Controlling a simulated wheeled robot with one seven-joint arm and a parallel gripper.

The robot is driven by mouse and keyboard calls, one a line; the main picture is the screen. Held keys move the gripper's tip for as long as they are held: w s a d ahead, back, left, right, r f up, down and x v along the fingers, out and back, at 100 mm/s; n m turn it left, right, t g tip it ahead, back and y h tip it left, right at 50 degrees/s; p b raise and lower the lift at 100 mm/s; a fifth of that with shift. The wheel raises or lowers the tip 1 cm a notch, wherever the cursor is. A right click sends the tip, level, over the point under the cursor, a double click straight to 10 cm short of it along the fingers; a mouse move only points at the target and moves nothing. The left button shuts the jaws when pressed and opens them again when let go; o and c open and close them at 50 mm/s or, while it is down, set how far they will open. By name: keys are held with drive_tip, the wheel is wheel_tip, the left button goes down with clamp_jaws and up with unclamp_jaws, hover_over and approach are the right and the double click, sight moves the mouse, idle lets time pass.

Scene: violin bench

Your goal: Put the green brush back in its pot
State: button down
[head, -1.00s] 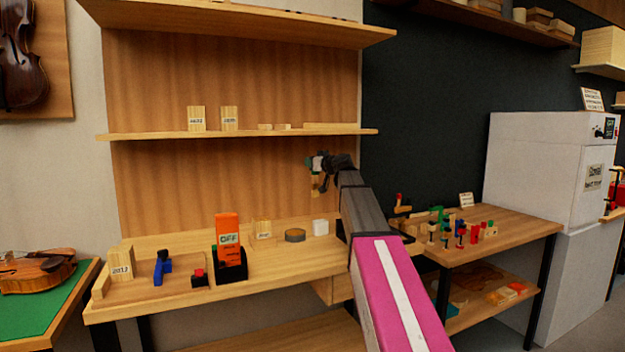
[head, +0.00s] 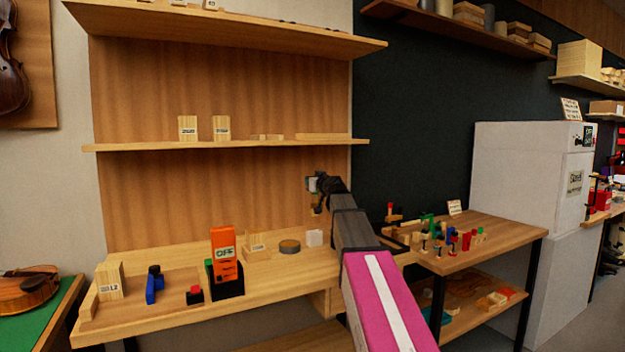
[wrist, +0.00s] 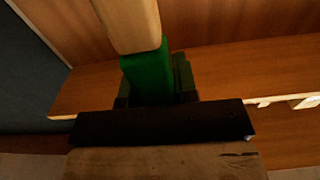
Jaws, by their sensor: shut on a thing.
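My gripper (head: 317,187) is raised in front of the wooden back panel, below the lower wall shelf and above the right part of the bench. In the wrist view my gripper (wrist: 155,92) is shut on the green brush. Its green part (wrist: 147,72) sits between the fingers. A pale wooden part (wrist: 129,22) extends from it toward the top edge of that view. In the head view the brush is small and mostly hidden by the gripper. I cannot make out its pot.
A lower shelf (head: 240,144) spans above. A side table (head: 480,255) with small coloured tools stands right.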

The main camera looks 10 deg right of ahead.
hover_over(312, 209)
drive_tip(key=w, duration=0.3)
drive_tip(key=shift+s+d+f, duration=0.1)
drive_tip(key=shift+d+f, duration=0.05)
drive_tip(key=shift+f, duration=1.2)
drive_tip(key=shift+s+d+f, duration=0.1)
drive_tip(key=shift+f, duration=4.2)
drive_tip(key=c, duration=0.8)
unclamp_jaws()
